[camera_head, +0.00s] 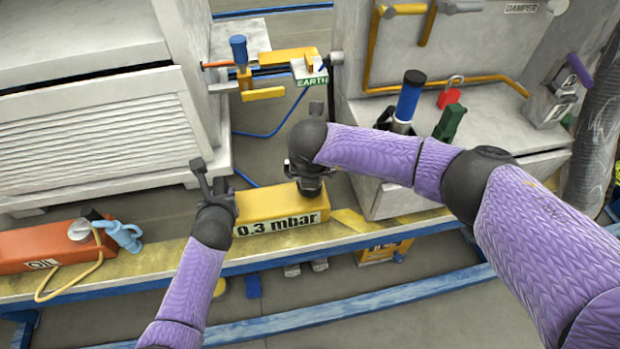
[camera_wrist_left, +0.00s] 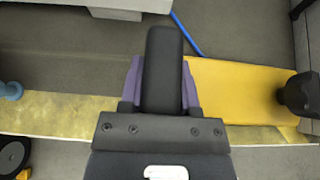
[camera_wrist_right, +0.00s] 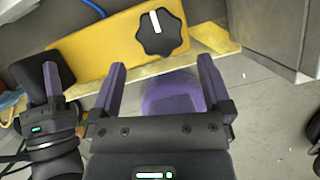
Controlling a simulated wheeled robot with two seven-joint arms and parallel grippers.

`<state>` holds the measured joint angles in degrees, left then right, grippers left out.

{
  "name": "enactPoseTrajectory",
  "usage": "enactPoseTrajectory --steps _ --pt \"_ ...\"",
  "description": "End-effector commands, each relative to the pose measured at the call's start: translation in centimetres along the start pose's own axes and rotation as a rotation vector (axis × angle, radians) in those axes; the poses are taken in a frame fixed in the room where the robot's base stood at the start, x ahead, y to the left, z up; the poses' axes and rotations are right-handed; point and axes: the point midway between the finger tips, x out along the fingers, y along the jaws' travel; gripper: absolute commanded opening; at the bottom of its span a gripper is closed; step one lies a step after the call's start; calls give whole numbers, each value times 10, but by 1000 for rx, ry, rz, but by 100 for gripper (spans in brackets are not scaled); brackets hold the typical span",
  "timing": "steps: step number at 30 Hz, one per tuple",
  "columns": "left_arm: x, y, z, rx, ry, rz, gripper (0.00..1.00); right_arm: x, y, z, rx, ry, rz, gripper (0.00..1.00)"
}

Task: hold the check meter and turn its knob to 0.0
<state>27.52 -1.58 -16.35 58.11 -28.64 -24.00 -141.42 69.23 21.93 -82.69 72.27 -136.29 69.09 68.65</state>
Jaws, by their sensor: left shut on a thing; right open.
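The check meter (camera_head: 280,207) is a yellow box on the bench's front edge, its face reading 0.3 mbar. Its black knob (camera_wrist_right: 161,33) with a white pointer line shows in the right wrist view; in the head view my right gripper hides it. My left gripper (camera_head: 208,180) is shut on the black grip (camera_wrist_left: 163,75) at the meter's left end. My right gripper (camera_head: 312,186) is over the meter's right part. In the right wrist view its fingers (camera_wrist_right: 162,78) are open and empty, with the knob beyond the tips, apart from them.
An orange oil box (camera_head: 40,247) with a blue-handled hose lies on the bench at left. An EARTH clamp (camera_head: 310,72) is behind the meter.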

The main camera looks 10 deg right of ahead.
Motion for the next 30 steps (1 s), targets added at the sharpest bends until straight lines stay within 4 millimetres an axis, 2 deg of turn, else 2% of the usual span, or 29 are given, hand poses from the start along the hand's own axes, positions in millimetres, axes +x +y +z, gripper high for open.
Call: enactPoseTrajectory --steps 3,9,15,22,23,30 --pt "0 0 -4 0 10 2 0 29 0 -1 2 5 -2 100" --pt "0 0 -4 0 9 2 0 57 2 -1 0 5 4 100" --pt "0 1 -4 0 9 2 0 67 1 -1 -1 2 4 100" --pt "0 0 -4 0 9 2 0 68 1 -1 -1 2 3 100" --pt "0 0 -4 0 9 2 0 68 1 -1 -1 2 3 98" --pt "0 0 -4 0 9 2 0 68 0 -1 0 2 3 47"
